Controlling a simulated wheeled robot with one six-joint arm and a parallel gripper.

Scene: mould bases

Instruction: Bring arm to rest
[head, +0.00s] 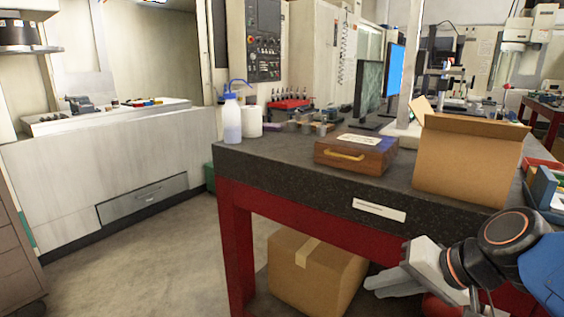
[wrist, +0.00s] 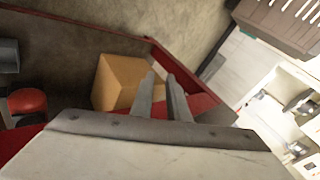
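My gripper (head: 372,286) is at the lower right of the head view, in front of the red-framed table and below its top edge. Its two grey fingers also show in the wrist view (wrist: 161,76), with a narrow gap between them and nothing held. The fingers point toward the cardboard box on the floor under the table, which shows in the head view (head: 310,275) and the wrist view (wrist: 118,80). The fingers overlap the box's edge in the picture; I cannot tell the distance.
The dark stone-topped table (head: 285,166) holds a wooden case (head: 355,155), an open cardboard box (head: 463,160), a blue-capped bottle (head: 232,120) and a white roll (head: 251,122). A red round seat (wrist: 27,102) shows in the wrist view. The floor (head: 150,255) at left is clear.

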